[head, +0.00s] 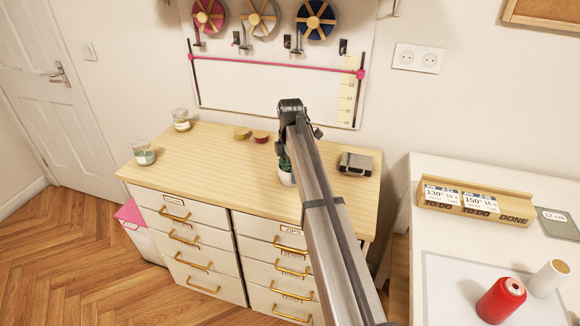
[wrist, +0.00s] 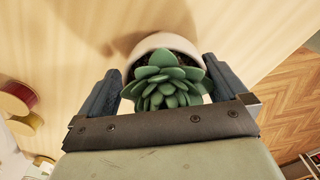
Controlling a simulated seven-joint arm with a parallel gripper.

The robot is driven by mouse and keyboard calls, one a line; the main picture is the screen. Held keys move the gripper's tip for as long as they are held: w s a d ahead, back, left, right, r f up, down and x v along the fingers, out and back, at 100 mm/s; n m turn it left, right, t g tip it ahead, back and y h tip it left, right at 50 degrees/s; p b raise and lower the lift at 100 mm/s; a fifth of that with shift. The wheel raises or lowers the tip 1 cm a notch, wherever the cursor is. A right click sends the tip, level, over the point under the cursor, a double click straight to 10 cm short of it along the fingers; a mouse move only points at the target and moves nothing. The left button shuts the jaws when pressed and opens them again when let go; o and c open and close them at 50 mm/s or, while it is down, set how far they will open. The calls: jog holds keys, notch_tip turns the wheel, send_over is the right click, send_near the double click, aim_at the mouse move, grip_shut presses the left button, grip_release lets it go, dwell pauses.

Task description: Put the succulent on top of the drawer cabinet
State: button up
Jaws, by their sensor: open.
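The succulent (wrist: 165,80) is a green rosette in a pale round pot (wrist: 165,42). In the wrist view it sits between the two fingers of my gripper (wrist: 163,88), which are open with one on each side of the pot. In the head view the pot (head: 286,179) shows on the wooden top of the drawer cabinet (head: 220,155), mostly hidden behind my arm. The pot appears to stand upright on that top. Whether a finger touches the pot is hard to tell.
On the cabinet top are two glass jars (head: 144,153) at the left, small red and yellow round items (head: 260,136) at the back, and a grey box (head: 356,163) at the right. A white table (head: 440,240) with thread spools stands to the right. The cabinet's front middle is clear.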

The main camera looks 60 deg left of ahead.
notch_tip(320, 180, up, 12)
jog(key=shift+d+r, duration=0.1)
jog(key=shift+r, duration=0.05)
dwell(0.5)
